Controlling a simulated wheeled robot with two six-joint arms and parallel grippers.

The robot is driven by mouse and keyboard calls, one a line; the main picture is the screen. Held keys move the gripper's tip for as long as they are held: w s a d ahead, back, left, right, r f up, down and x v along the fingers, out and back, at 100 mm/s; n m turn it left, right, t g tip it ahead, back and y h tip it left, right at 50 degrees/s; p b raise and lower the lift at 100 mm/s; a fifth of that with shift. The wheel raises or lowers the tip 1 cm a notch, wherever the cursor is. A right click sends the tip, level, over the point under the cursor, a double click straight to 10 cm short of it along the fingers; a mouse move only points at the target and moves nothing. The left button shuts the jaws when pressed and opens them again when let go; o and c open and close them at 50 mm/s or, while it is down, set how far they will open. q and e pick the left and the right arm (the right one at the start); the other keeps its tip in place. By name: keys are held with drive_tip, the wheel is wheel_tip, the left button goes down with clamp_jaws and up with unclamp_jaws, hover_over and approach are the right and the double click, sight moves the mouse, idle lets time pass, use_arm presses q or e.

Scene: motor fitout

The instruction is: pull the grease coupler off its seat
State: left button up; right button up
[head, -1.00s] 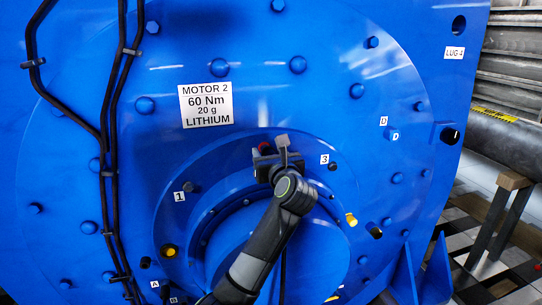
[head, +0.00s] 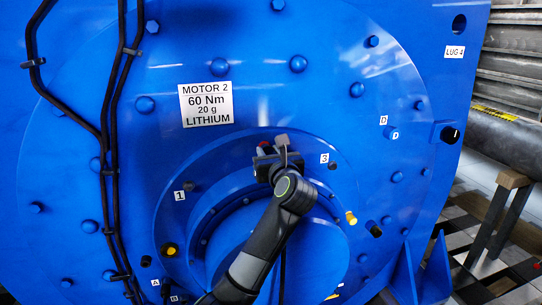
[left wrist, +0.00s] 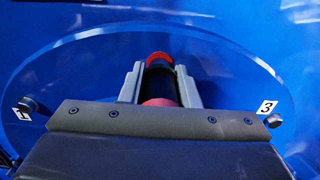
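The grease coupler (left wrist: 160,82) shows in the left wrist view as a dark cylinder with a red far end and a red near end. It lies between the two grey fingers of my left gripper (left wrist: 159,80), which sit close against its sides. In the head view the coupler's red end (head: 263,147) shows beside my left gripper (head: 277,153), in front of the blue motor face between labels 1 and 3. The gripper hides its seat, so I cannot tell whether the coupler touches it. My right gripper is not in view.
The blue motor face (head: 250,105) carries several bolts and a MOTOR 2 label (head: 205,105). Black cables (head: 112,120) run down its left side. Yellow-capped fittings (head: 351,218) stick out near the hub. A wooden-topped stand (head: 513,180) is at right.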

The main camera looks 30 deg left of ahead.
use_arm(q)
drive_tip(key=shift+a+r, duration=0.1)
clamp_jaws()
drive_tip(key=shift+s+f, duration=0.15)
drive_tip(key=shift+f, duration=0.35)
drive_tip(key=shift+v, duration=1.2)
drive_tip(key=shift+s+d+r+p, duration=0.15)
drive_tip(key=shift+s+d+p, duration=0.25)
drive_tip(key=shift+d, duration=0.35)
drive_tip(key=shift+s+d, duration=0.35)
drive_tip(key=shift+s+d, duration=0.1)
drive_tip(key=shift+d, duration=0.1)
